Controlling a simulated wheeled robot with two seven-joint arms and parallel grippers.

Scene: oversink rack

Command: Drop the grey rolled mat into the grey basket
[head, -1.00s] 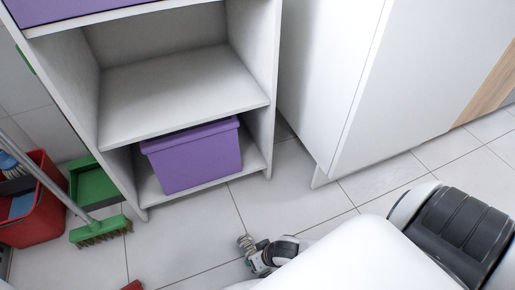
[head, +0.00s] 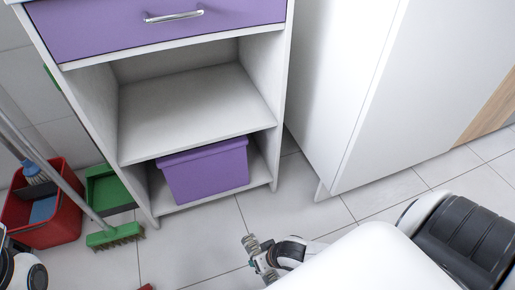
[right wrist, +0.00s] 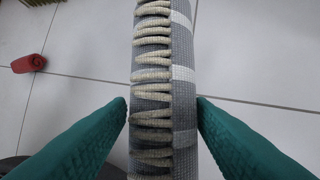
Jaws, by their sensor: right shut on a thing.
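The grey rolled mat (right wrist: 152,95), with white stripes and a cream fringe, runs upright through the middle of the right wrist view. My right gripper (right wrist: 163,108) has its green fingers on either side of the mat and is shut on it. In the head view the mat's end (head: 251,245) shows small at the bottom middle, with my right gripper (head: 266,266) around it, above the floor. My left gripper is out of view; only part of my left arm shows at the lower left edge. No grey basket is seen in either view.
A white cabinet holds a purple drawer (head: 170,22), an empty shelf (head: 195,115) and a purple box (head: 207,172). A red bucket (head: 45,220), green dustpan (head: 108,190) and broom (head: 115,236) stand left. A red roll (right wrist: 29,63) lies on the tiled floor.

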